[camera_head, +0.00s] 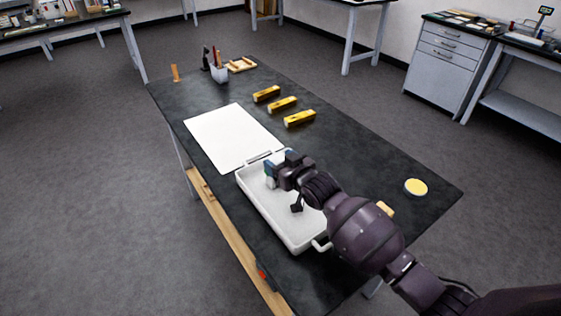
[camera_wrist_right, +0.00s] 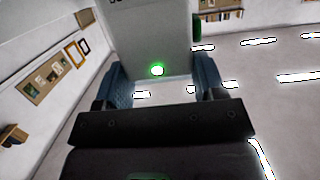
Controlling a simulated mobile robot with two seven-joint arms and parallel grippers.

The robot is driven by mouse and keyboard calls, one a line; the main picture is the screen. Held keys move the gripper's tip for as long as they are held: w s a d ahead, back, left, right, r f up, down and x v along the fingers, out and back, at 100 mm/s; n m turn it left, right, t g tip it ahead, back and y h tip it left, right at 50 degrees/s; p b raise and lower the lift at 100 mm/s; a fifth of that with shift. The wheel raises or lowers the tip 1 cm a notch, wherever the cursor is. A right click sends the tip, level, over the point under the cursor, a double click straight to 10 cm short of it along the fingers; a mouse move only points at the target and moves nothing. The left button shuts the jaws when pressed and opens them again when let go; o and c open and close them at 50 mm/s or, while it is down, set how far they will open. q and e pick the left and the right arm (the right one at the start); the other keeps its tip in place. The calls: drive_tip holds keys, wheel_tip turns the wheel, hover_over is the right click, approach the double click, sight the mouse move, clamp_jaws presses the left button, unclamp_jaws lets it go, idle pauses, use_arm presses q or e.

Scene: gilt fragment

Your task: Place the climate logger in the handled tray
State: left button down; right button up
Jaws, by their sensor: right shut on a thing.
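The white handled tray (camera_head: 289,238) lies on the dark table, with handles at its far and near ends. My right gripper (camera_head: 270,178) is over the far part of the tray, shut on the climate logger. In the right wrist view the logger (camera_wrist_right: 150,35) is a pale box with a glowing green light, between the blue fingertips of my right gripper (camera_wrist_right: 163,80). In the head view only a small pale part of the logger shows below the fingers. I cannot tell whether it touches the tray floor. My right arm hides part of the tray. My left gripper is not in view.
A white sheet (camera_head: 231,137) lies beyond the tray. Several yellow blocks (camera_head: 283,104) lie to its right. A cup of tools (camera_head: 219,73) stands at the far end. A round yellow-topped item (camera_head: 416,187) lies at the right. The table's middle right is clear.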

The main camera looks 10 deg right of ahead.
drive_tip(key=o, duration=1)
drive_tip(key=shift+v, duration=3.75)
drive_tip(key=shift+r, duration=0.1)
